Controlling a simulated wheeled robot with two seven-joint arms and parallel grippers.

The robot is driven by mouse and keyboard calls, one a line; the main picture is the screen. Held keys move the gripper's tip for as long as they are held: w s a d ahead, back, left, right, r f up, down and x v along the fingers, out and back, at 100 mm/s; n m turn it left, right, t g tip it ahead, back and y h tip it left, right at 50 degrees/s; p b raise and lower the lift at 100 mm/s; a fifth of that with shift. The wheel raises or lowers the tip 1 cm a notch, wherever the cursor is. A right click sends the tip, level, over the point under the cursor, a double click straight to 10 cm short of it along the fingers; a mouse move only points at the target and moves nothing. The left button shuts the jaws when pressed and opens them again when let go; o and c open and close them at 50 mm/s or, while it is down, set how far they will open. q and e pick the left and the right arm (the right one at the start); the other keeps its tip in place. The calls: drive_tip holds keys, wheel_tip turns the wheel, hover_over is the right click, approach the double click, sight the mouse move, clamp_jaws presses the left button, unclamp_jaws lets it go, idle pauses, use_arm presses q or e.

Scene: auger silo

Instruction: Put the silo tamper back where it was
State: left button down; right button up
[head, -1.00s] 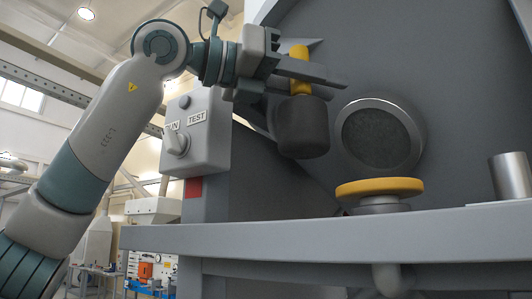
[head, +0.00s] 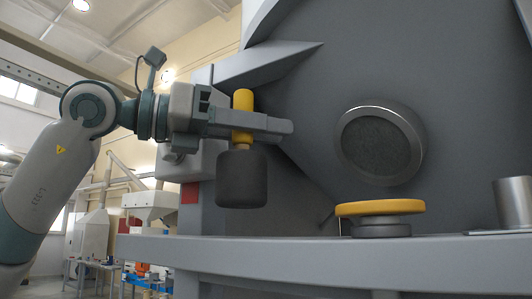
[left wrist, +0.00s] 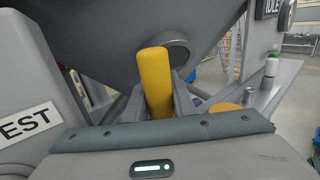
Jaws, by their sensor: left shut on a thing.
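The silo tamper has a yellow handle (head: 243,101) and a dark grey, rounded block head (head: 241,180) hanging below it. My left gripper (head: 262,122) is shut on the yellow handle and holds the tamper upright in the air, left of the round port in the head view. In the left wrist view the yellow handle (left wrist: 155,82) stands between the fingers, and the head is hidden. My right gripper is not in view.
A grey ledge (head: 300,252) runs below the tamper. On it stand a yellow-topped round knob (head: 380,209) and a metal cylinder (head: 514,204). A round, dark-filled port (head: 380,145) sits in the silo wall. A TEST switch box (left wrist: 30,85) is close on the left.

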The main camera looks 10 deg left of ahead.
sight(265, 155)
use_arm(q)
wheel_tip(265, 155, down, 2)
drive_tip(key=shift+a+f+p, duration=0.1)
drive_tip(key=shift+f+p, duration=0.05)
drive_tip(key=shift+p, duration=0.4)
drive_tip(key=shift+f, duration=0.7)
drive_tip(key=shift+f, duration=0.15)
drive_tip(key=c, duration=1.5)
unclamp_jaws()
